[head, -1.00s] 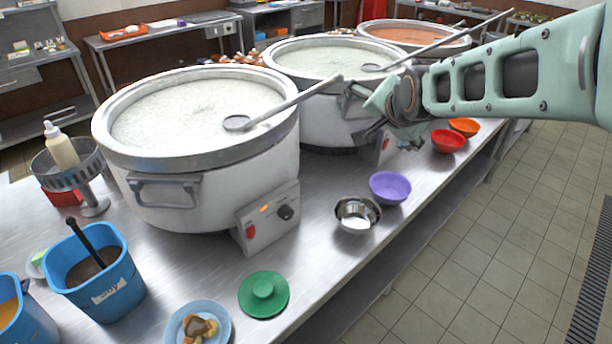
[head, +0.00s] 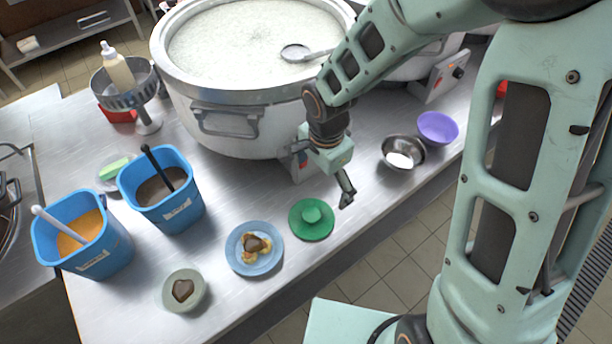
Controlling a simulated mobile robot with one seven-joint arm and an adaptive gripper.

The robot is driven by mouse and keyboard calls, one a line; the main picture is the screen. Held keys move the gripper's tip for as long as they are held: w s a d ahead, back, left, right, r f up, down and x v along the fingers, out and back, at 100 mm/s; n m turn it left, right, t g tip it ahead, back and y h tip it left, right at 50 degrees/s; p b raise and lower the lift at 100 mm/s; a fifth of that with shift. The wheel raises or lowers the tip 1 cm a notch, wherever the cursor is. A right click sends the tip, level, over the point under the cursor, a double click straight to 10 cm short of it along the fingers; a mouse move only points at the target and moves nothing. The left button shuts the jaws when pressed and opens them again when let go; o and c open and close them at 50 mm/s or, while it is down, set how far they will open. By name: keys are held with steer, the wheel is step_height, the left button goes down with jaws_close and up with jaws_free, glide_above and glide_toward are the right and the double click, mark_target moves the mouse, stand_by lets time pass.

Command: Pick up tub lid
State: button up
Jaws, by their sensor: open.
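The tub lid (head: 311,219) is a round green disc with a raised knob in its middle. It lies flat on the steel counter near the front edge, between a blue plate and my gripper. My gripper (head: 346,198) is open and empty, pointing down just to the right of and above the lid, apart from its knob as far as I can see. One finger shows clearly; the other is mostly hidden behind it.
A blue plate with food (head: 254,262) sits close left of the lid. Two blue tubs (head: 172,212) with handles stand further left. A large white pot (head: 235,140) is behind. A steel bowl (head: 402,165) and purple bowl (head: 437,128) lie to the right. A small dish (head: 183,305) is front left.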

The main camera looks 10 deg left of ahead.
mark_target(312, 215)
steer(key=shift+g, duration=0.5)
steer(key=shift+s+a+f+p, duration=0.1)
steer(key=shift+s+a+f, duration=0.3)
steer(key=shift+f, duration=1.5)
steer(key=shift+s+a+f+p, duration=0.15)
steer(key=shift+s+f, duration=0.45)
steer(key=shift+f, duration=1.35)
steer(key=shift+s+a+f+p, duration=0.1)
steer(key=shift+s+a+f, duration=0.3)
steer(key=shift+f, duration=1.5)
steer(key=shift+s+d, duration=0.1)
steer(key=shift+d, duration=0.1)
steer(key=shift+c, duration=0.6)
steer(key=shift+s, duration=0.1)
steer(key=c, duration=1.2)
steer(key=shift+c, duration=0.2)
